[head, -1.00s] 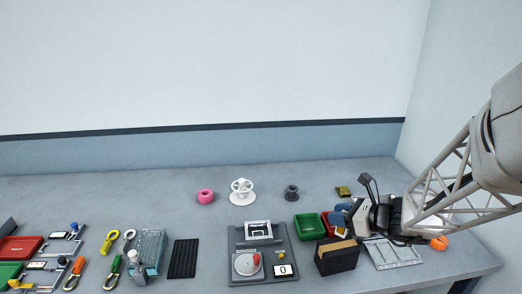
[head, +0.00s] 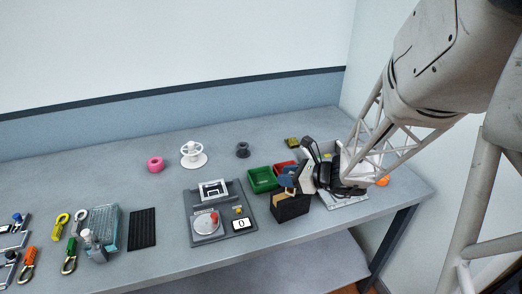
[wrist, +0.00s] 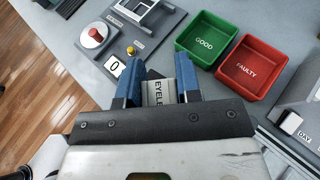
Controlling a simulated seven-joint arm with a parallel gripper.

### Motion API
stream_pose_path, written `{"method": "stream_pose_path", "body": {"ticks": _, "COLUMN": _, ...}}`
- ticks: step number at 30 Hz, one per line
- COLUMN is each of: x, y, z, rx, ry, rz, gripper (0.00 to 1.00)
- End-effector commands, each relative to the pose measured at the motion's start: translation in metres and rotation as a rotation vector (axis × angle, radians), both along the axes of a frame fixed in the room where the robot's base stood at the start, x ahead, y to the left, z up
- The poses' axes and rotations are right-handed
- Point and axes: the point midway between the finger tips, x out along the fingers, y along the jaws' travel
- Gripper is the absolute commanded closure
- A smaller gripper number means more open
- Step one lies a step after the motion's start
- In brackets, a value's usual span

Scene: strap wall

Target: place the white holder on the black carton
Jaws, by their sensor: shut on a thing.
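My gripper (head: 286,181) is over the black carton (head: 291,208), near its top. The fingers and the gripper body hide part of the holder. In the head view the holder is hard to make out behind my gripper. The carton stands upright on the bench, its top partly hidden by my gripper. I cannot tell whether the holder touches the carton.
A green tray (wrist: 207,38) marked GOOD and a red tray (wrist: 252,67) marked FAULTY stand close by. A grey device (head: 219,212) with a dial and a "0" display sits left of the carton. A white spool (head: 193,155) stands farther back. The bench's front edge is near.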

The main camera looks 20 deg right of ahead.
Motion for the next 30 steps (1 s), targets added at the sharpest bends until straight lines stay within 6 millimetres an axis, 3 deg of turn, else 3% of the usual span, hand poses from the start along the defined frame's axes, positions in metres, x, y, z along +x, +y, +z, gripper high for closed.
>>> {"method": "stream_pose_path", "body": {"ticks": 11, "x": 0.0002, "y": -0.0001, "z": -0.0027, "rx": 0.001, "ry": 0.001, "rz": 0.000, "gripper": 0.95}}
{"method": "stream_pose_path", "body": {"ticks": 12, "x": 0.0002, "y": -0.0001, "z": -0.0025, "rx": 0.000, "ry": 0.000, "rz": 0.000, "gripper": 0.64}}
{"method": "stream_pose_path", "body": {"ticks": 16, "x": 0.0001, "y": 0.0000, "z": -0.0025, "rx": 0.000, "ry": 0.000, "rz": 0.000, "gripper": 0.44}}
{"method": "stream_pose_path", "body": {"ticks": 30, "x": -0.0007, "y": -0.0010, "z": 0.0010, "rx": -0.001, "ry": -0.001, "rz": 0.000, "gripper": 0.43}}
